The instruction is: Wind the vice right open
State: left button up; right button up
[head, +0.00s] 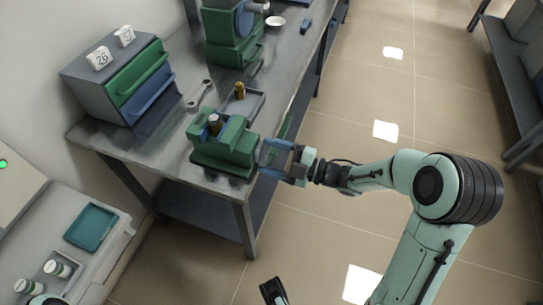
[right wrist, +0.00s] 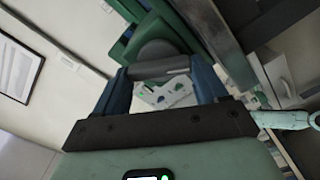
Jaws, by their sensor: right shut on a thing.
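The green vice (head: 235,146) stands at the near end of the grey bench. A dark-topped blue cylinder (head: 214,126) shows at its jaws; I cannot tell how tightly it sits there. My right gripper (head: 268,154) is at the right-hand end of the vice, fingers pointing at it. In the right wrist view its two blue fingers are shut on the grey bar of the vice handle (right wrist: 160,67), with a round dark end and green vice body beyond. The fingers hide most of the handle in the head view.
A spanner (head: 200,96) and a grey tray (head: 258,101) with a brass-coloured cylinder (head: 240,90) lie behind the vice. A drawer cabinet (head: 88,80) stands left, a green machine (head: 230,35) farther back. Floor right of the bench is clear.

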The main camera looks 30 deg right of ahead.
jog(key=o, duration=1.1)
jog(key=shift+c, duration=0.2)
jog(key=shift+s+d, duration=0.1)
pick_arm(q)
jog(key=shift+s+d+r+g+p, duration=0.3)
jog(key=shift+s+d+r+p, duration=0.1)
jog(key=shift+s+r+p, duration=0.35)
pick_arm(e)
jog(key=v, duration=1.3)
pick_arm(q)
jog(key=shift+s, duration=0.1)
